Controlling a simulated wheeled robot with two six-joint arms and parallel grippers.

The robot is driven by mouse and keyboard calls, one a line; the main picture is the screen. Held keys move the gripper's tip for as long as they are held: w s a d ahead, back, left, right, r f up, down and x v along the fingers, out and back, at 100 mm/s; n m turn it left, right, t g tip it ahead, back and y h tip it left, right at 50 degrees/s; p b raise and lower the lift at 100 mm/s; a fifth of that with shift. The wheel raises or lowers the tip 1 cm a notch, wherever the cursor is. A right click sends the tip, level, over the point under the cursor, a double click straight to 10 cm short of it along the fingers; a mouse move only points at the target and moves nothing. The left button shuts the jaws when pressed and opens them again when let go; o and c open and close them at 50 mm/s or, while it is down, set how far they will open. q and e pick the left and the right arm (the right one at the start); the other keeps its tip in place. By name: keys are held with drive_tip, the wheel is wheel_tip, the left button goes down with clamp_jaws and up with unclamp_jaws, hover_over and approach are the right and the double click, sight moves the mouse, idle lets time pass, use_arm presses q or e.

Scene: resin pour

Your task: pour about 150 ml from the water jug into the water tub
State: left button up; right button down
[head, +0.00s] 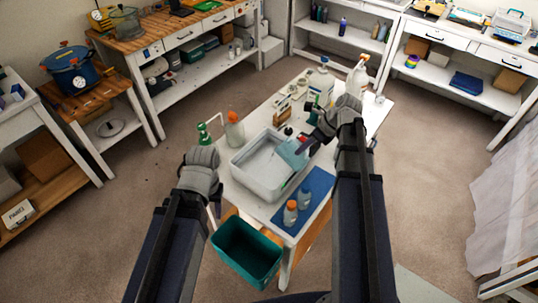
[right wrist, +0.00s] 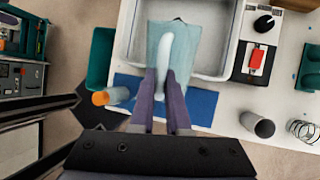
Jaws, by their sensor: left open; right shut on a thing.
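The water jug (head: 291,153) is translucent blue-green. My right gripper (head: 305,146) is shut on its pale handle, which shows between the fingers (right wrist: 166,84) in the right wrist view. The jug (right wrist: 186,42) is over the white rectangular water tub (head: 243,181); I cannot tell how far it is tilted. The tub's rim (right wrist: 228,66) also shows in the right wrist view. No stream of water is visible, and the water level in the jug is unclear. My left gripper (head: 215,207) is open and empty, left of the tub near the table's edge.
A teal bin (head: 246,252) stands below the table's near edge. Bottles, including a spray bottle (head: 357,78), crowd the table's far end. A red-switched device (right wrist: 257,60) sits beside the tub.

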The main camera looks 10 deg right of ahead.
use_arm(q)
drive_tip(key=shift+w+a+r+p, duration=0.2)
drive_tip(key=shift+a+r+p, duration=0.25)
drive_tip(key=shift+r+p, duration=0.15)
use_arm(e)
drive_tip(key=shift+w+a+g+h, duration=0.35)
drive_tip(key=shift+w+g+h, duration=0.15)
drive_tip(key=shift+g, duration=0.1)
use_arm(q)
drive_tip(key=shift+a, duration=0.1)
